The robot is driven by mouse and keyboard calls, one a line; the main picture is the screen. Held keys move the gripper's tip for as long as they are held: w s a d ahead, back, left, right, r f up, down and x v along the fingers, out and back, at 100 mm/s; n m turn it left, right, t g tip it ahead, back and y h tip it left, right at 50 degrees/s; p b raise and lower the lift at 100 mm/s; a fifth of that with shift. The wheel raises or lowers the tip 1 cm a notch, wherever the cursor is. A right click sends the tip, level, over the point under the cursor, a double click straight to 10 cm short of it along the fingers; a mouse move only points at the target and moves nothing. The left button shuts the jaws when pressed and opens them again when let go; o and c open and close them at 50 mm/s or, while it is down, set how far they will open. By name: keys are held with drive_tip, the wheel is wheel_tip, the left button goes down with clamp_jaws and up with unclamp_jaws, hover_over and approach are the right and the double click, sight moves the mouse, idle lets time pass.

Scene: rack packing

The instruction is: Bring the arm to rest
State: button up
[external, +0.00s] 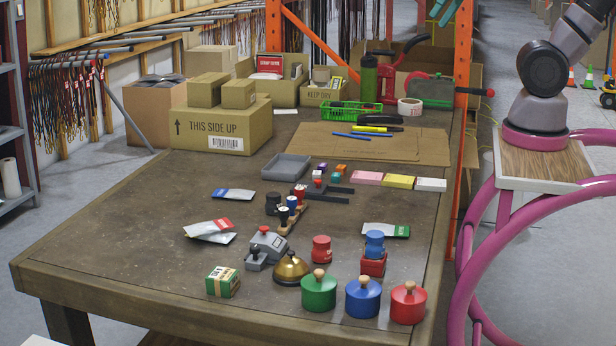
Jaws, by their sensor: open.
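My arm (545,70) rises from a wooden-topped mount (545,165) on a pink tubular frame at the right. It runs out of the picture at the top right. No part of my arm that shows reaches over the table (130,235).
Green, blue and red lidded pots (319,292) stand at the table's front right, near a brass bell (291,268). A small rack with stamps (290,215) and a grey tray (286,167) sit mid-table. Cardboard boxes (220,128) stand behind. The left tabletop is clear.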

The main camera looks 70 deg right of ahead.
drive_tip(key=shift+s+d+r+t+h, duration=0.25)
drive_tip(key=shift+d+r+t+h, duration=0.25)
drive_tip(key=shift+d+r, duration=0.45)
